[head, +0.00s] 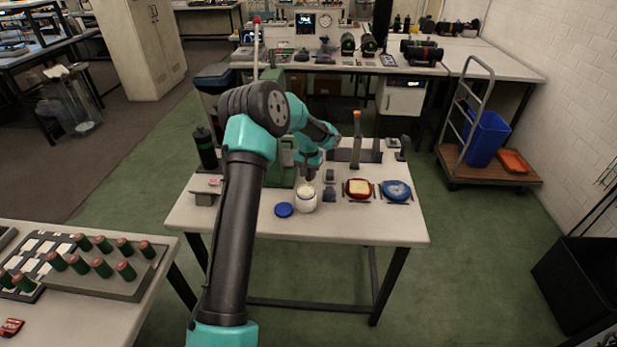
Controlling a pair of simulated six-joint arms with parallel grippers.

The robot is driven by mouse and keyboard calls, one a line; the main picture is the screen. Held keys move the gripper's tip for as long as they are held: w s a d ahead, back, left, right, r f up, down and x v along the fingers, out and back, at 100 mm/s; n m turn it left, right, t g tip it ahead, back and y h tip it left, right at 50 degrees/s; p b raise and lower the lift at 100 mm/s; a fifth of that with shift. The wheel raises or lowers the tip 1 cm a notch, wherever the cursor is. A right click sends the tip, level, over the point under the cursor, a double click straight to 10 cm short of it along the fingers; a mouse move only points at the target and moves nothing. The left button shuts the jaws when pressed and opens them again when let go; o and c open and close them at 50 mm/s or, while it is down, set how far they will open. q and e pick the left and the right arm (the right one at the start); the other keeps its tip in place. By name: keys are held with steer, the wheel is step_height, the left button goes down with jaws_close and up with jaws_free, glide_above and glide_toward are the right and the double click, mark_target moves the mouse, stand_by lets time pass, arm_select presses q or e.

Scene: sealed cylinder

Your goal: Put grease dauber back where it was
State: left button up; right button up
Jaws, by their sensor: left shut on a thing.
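My left gripper (309,176) reaches over the white table (350,228) and points down just above an open white jar (306,199) with pale contents. It is shut on a thin thing, which I take to be the grease dauber. The dauber is mostly hidden by the fingers and too small to make out. I cannot tell whether its tip is inside the jar or above it. A blue lid (284,210) lies on the table to the left of the jar. My right gripper is not in view.
Right of the jar are small grey blocks (329,194), a red tray with yellow contents (358,188) and a blue dish (397,191). An orange-tipped upright tool (357,140) stands behind. A dark bottle (205,148) is at the left. The table's front strip is clear.

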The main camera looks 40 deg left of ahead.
arm_select(q)
steer(key=shift+f, duration=0.95)
steer(key=shift+f, duration=0.1)
steer(key=o, duration=0.9)
step_height(320, 180, up, 12)
steer(key=shift+r, duration=0.1)
